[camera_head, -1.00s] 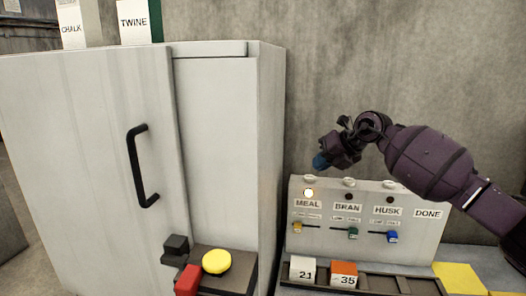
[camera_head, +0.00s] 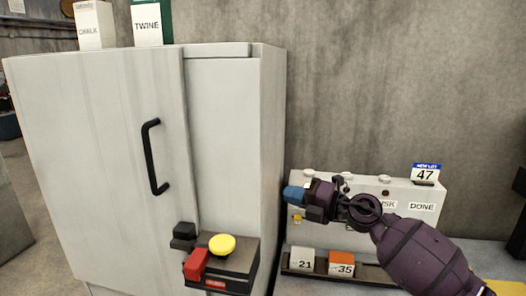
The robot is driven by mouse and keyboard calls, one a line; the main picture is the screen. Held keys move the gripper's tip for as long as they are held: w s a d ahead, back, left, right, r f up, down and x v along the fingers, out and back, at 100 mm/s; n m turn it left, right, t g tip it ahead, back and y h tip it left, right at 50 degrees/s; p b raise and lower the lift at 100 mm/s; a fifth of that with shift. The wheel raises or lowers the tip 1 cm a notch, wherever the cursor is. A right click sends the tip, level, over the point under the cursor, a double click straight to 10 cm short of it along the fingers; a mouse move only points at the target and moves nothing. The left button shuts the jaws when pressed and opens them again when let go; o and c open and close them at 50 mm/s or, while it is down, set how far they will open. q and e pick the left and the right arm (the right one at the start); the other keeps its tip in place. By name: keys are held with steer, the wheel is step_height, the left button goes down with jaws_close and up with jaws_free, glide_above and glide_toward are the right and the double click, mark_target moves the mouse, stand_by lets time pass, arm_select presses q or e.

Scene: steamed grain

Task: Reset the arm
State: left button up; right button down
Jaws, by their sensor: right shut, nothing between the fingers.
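My right arm reaches in from the lower right, in front of the grey control panel (camera_head: 403,189). My right gripper (camera_head: 295,195) is shut and empty, with a blue tip pointing left at the panel's left end. The gripper and wrist hide the MEAL and BRAN labels and part of HUSK. The DONE label (camera_head: 422,206) shows at the right. My left gripper is not in view.
A white cabinet (camera_head: 90,150) with a black handle (camera_head: 150,157) stands at left. A box with a yellow button (camera_head: 222,244) juts from its front. Numbered blocks 21 (camera_head: 302,260) and 35 (camera_head: 341,264) sit in a dark tray. A "47" card (camera_head: 425,174) stands on the panel.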

steer(key=s+d+f+m+t+h, duration=0.4)
steer(key=s+d+f+m+h, duration=0.45)
steer(key=m, duration=0.55)
steer(key=s+d+f+m+t+h, duration=0.3)
steer(key=s+d+f+m+h, duration=0.55)
steer(key=m, duration=0.55)
steer(key=s+d+f+m+g, duration=0.1)
steer(key=s+f+m+g, duration=0.2)
steer(key=s, duration=0.5)
steer(key=s+d+f+m+g, duration=0.1)
steer(key=s+f+g, duration=0.3)
steer(key=s, duration=0.5)
steer(key=s+d+f+m+g, duration=0.2)
steer(key=s+g, duration=0.3)
steer(key=s, duration=0.3)
steer(key=w+f+n+t, duration=0.1)
steer(key=w+f+t, duration=0.6)
steer(key=f, duration=0.3)
steer(key=shift+w+a+f+t+y, duration=0.25)
steer(key=shift+f+t+y, duration=0.15)
steer(key=shift+t, duration=0.1)
